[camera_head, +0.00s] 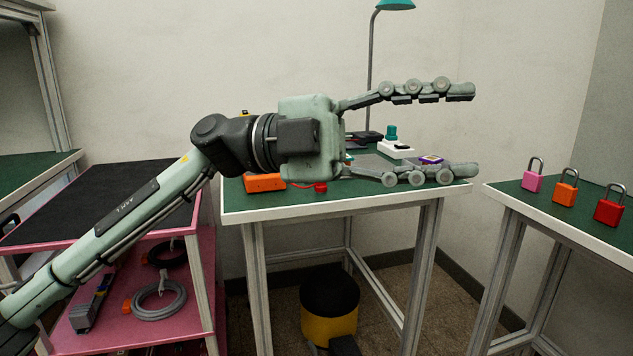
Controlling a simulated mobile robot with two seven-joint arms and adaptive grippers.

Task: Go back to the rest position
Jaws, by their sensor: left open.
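My left gripper (468,132) is open and empty. Its two fingers are spread wide and point right, one above the other. It is held in front of the middle workbench (300,209), and its palm and lower finger hide part of the green top. My left arm comes in from the lower left, in front of the black-topped cart. My right gripper is not in view.
On the middle bench are an orange object (264,183), a white box with a teal knob (395,149) and a lamp (372,70). The right bench (580,236) holds pink (532,181), orange (565,193) and red (609,210) padlocks.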

